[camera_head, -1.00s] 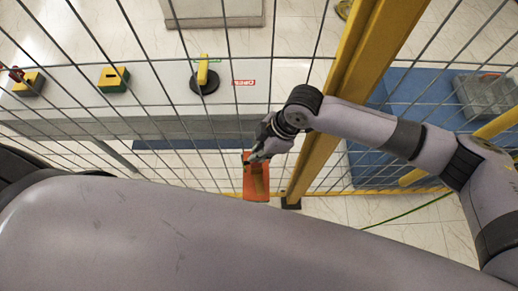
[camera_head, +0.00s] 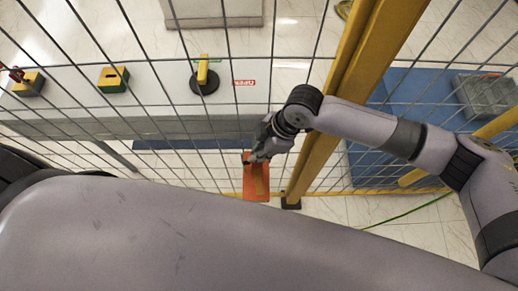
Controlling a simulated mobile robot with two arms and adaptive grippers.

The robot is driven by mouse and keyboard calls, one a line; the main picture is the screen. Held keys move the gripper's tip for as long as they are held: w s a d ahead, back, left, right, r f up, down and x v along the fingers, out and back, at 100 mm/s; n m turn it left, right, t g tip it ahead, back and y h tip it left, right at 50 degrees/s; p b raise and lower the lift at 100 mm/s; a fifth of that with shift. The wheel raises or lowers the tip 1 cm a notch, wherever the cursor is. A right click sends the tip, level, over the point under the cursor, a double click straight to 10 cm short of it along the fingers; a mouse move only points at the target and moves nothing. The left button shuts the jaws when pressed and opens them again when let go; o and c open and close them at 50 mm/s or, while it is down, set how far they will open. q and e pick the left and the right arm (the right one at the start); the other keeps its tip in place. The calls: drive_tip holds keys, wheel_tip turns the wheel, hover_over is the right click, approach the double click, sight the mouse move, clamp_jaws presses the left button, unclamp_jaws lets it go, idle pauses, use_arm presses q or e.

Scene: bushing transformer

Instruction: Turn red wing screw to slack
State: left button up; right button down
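My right gripper (camera_head: 254,156) is dark and small in the head view, at the upper edge of an orange-red plate-like part (camera_head: 256,182) by the wire fence. Whether its fingers touch this part, and whether they are open or shut, is too small to tell. A small red part (camera_head: 16,74) shows at the far left, by a yellow and green block (camera_head: 30,86) beyond the fence. I cannot tell which red part is the wing screw; no wing shape shows clearly. My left gripper is not in view.
A wire fence (camera_head: 228,60) with a thick yellow post (camera_head: 352,75) crosses the view. Beyond it, a pale surface (camera_head: 150,100) bears another yellow and green block (camera_head: 113,80) and a yellow handle on a black disc (camera_head: 204,82). A grey bin (camera_head: 485,95) stands at right.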

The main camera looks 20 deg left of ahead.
drive_tip(key=c, duration=1.6)
unclamp_jaws()
drive_tip(key=v, duration=1.2)
